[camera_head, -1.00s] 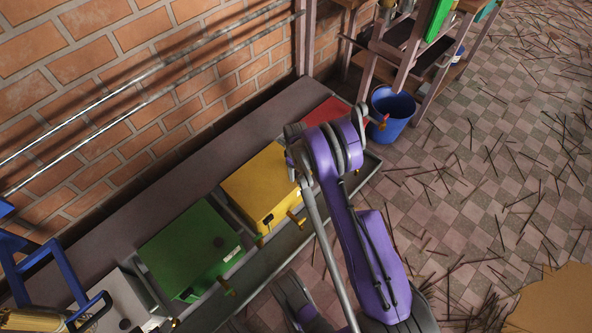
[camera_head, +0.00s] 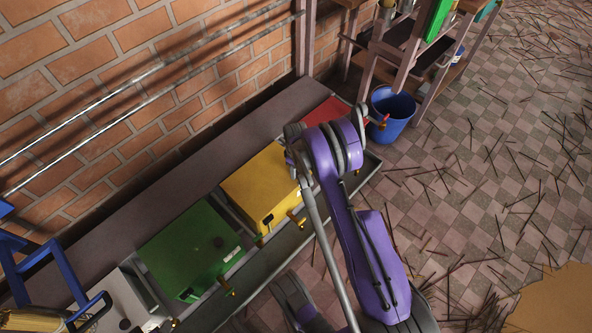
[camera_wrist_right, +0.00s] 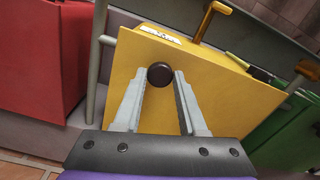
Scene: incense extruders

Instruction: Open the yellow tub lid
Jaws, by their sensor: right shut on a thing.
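The yellow tub (camera_head: 258,183) stands in the row along the wall, between the green and red tubs. Its flat yellow lid (camera_wrist_right: 205,67) fills the middle of the right wrist view and looks closed. A round dark knob (camera_wrist_right: 161,74) sits on the lid. My right gripper (camera_wrist_right: 157,82) is shut on this knob, with one grey finger on each side of it. In the head view my purple right arm covers the right part of the yellow tub and hides the knob and fingertips. My left gripper is not in view.
The green tub (camera_head: 190,248) stands to the left and the red tub (camera_head: 325,115) beyond my arm. Brass taps (camera_head: 296,217) stick out in front. A blue bucket (camera_head: 390,116) stands on the floor at the row's far end. Incense sticks litter the floor.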

